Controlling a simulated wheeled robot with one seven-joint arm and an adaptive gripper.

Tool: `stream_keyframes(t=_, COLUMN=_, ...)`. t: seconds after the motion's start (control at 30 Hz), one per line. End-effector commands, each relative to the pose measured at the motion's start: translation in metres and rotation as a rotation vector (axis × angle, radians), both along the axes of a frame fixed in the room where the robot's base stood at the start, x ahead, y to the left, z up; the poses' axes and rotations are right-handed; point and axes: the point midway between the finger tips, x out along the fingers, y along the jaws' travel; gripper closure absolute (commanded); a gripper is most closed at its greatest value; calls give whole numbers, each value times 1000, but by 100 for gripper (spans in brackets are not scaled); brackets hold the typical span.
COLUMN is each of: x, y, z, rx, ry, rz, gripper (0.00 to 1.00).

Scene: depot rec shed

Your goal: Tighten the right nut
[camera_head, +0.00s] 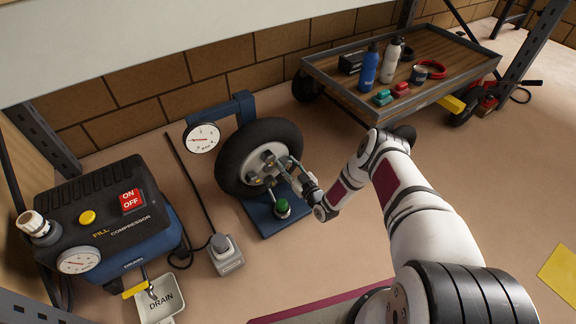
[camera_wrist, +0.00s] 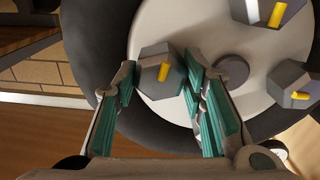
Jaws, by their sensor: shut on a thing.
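The wheel (camera_head: 228,160) is a black tyre with a pale hub, held upright on a blue stand (camera_head: 245,105). Its hub (camera_wrist: 215,30) fills much of the wrist view. My gripper (camera_head: 287,170) reaches the hub from the right in the head view. In the wrist view its green-padded fingers (camera_wrist: 161,72) are shut on a grey hex nut (camera_wrist: 148,72) with a yellow mark. Two other marked nuts sit to the right there, one upper (camera_wrist: 259,14) and one lower (camera_wrist: 283,92). In the head view my gripper partly hides the nuts.
A compressor (camera_head: 110,215) stands at left. A green button (camera_head: 282,206) is on the stand's base. A grey switch box (camera_head: 226,255) and a drain tray (camera_head: 160,305) lie on the floor. A cart (camera_head: 450,87) with bottles stands at upper right. Floor at right is mostly clear.

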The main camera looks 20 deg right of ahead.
Motion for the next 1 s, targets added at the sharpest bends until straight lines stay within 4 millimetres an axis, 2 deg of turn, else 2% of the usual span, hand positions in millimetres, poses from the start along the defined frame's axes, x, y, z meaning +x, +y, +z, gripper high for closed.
stream_keyframes(t=0.27, x=0, y=0, z=0, rx=157, ry=52, rz=-1, gripper=90)
stream_keyframes(t=1.0, x=1, y=-2, z=-1, rx=819, ry=265, rz=-2, gripper=90)
